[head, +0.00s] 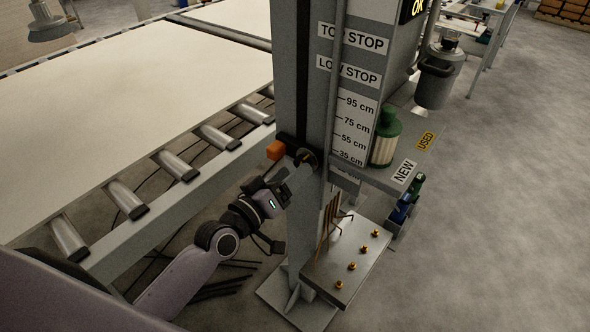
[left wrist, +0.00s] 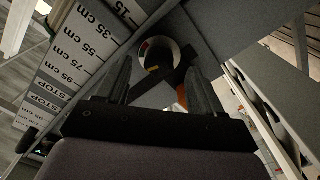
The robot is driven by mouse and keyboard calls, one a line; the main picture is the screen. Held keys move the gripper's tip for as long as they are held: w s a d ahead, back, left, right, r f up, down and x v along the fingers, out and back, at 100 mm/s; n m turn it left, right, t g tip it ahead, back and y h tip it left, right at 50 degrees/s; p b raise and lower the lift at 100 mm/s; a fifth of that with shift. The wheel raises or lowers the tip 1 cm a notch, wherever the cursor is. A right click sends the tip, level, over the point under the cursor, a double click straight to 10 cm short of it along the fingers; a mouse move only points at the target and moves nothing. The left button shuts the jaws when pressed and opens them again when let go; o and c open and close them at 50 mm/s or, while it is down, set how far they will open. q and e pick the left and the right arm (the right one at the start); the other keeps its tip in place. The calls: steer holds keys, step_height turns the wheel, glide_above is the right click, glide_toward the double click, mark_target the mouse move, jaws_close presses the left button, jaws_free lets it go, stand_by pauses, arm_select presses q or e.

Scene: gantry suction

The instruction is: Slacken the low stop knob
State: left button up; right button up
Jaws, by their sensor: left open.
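The stop on the grey post carries an orange block (head: 276,150) and a dark round knob (head: 307,157), low beside the scale. My left gripper (head: 292,178) is just below and in front of the knob, its fingers pointing up toward it. In the left wrist view my left gripper (left wrist: 158,72) has its two fingers apart. A round dark knob with a pale rim (left wrist: 160,52) shows beyond and between the fingertips, and I see no grip on it. The orange block (left wrist: 182,97) shows partly, beside the right finger. My right gripper is not in view.
A green-topped cylinder (head: 386,137) stands on a shelf marked NEW and USED. A roller conveyor (head: 168,170) lies left. A plate with brass pegs (head: 345,265) is below.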

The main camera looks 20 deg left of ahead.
arm_select(q)
steer(key=shift+v, duration=2.4)
steer(key=w+d+m+t+h+b, duration=0.2)
steer(key=w+m+b, duration=0.5)
steer(key=b, duration=1.1)
steer(key=m+t, duration=0.1)
steer(key=m, duration=0.1)
steer(key=shift+d+m+t+h+b, duration=0.2)
steer(key=shift+m+t+h+b, duration=0.1)
steer(key=shift+b, duration=0.05)
steer(key=shift+f, duration=0.15)
steer(key=c, duration=1.1)
steer(key=shift+o, duration=0.2)
